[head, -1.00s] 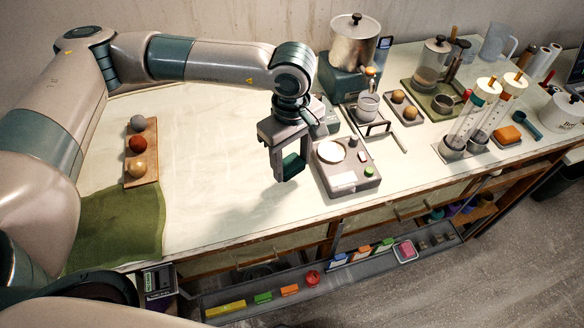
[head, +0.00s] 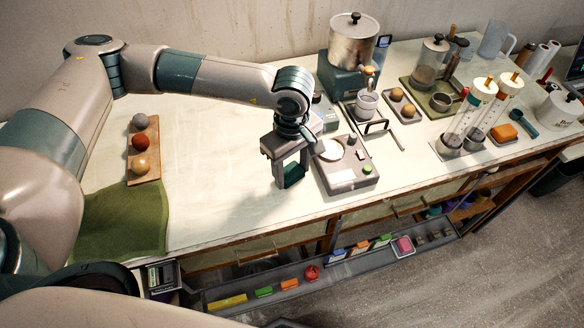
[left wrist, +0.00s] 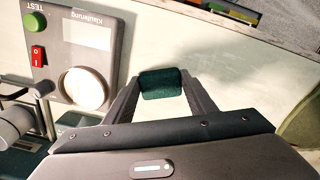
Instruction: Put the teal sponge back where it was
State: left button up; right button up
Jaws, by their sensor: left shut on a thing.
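The teal sponge (head: 293,176) is a small dark green-teal block held between the fingers of my left gripper (head: 288,182). In the left wrist view the sponge (left wrist: 162,84) sits between the two fingertips (left wrist: 162,92), which are shut on it. In the head view the gripper points down over the pale worktop (head: 220,150), just left of the grey scale-like device (head: 345,166). I cannot tell whether the sponge touches the worktop. My right gripper is not in view.
The grey device stands close beside the gripper, and a metal pot (head: 352,45) on a teal base is behind it. A wooden board with three balls (head: 141,142) and a green cloth (head: 120,218) lie left. A tray (head: 330,270) runs below the front edge.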

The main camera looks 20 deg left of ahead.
aim_at(292, 173)
pick_arm(q)
jog(key=shift+f, duration=0.15)
jog(key=o, duration=1.1)
jog(key=shift+r, duration=0.2)
notch_tip(292, 173, up, 12)
jog(key=b, duration=0.3)
